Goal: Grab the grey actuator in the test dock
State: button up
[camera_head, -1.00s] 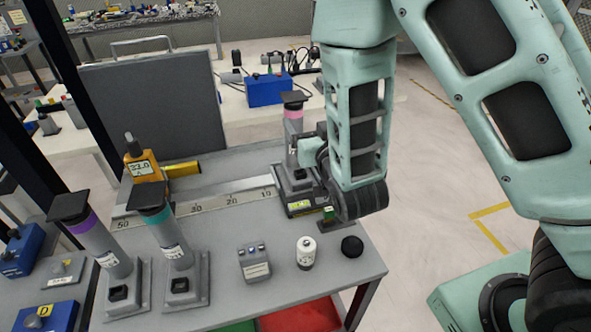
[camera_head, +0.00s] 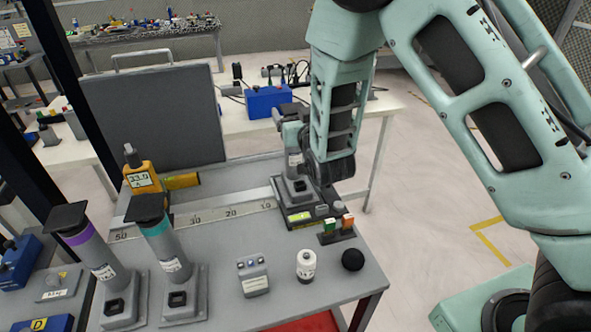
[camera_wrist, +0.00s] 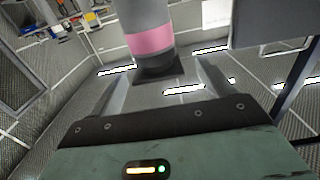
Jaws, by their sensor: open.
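The grey actuator (camera_head: 294,167) stands upright in the test dock (camera_head: 302,217), a dark base with a lit green display at the end of the ruler rail. My gripper (camera_head: 288,131) is at its upper part and hides its band there. In the wrist view the actuator (camera_wrist: 150,38) shows a pink band and a dark square cap. The open fingers of my gripper (camera_wrist: 162,76) lie on either side of the cap end. I cannot tell whether they touch the tube.
Two similar actuators, purple-banded (camera_head: 88,245) and teal-banded (camera_head: 165,245), stand at the table's left. A yellow meter (camera_head: 142,180), a grey button box (camera_head: 253,276), a white cylinder (camera_head: 306,266) and a black ball (camera_head: 353,260) are nearby. A large grey panel (camera_head: 150,115) stands behind.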

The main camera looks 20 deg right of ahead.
aim_at(293, 107)
jog(key=w, duration=0.2)
jog(key=w+p, duration=0.1)
jog(key=w, duration=0.1)
jog(key=shift+d+f, duration=0.1)
jog(key=shift+f, duration=0.1)
jog(key=c, duration=1.7)
grip_shut()
jog(key=shift+r, duration=0.15)
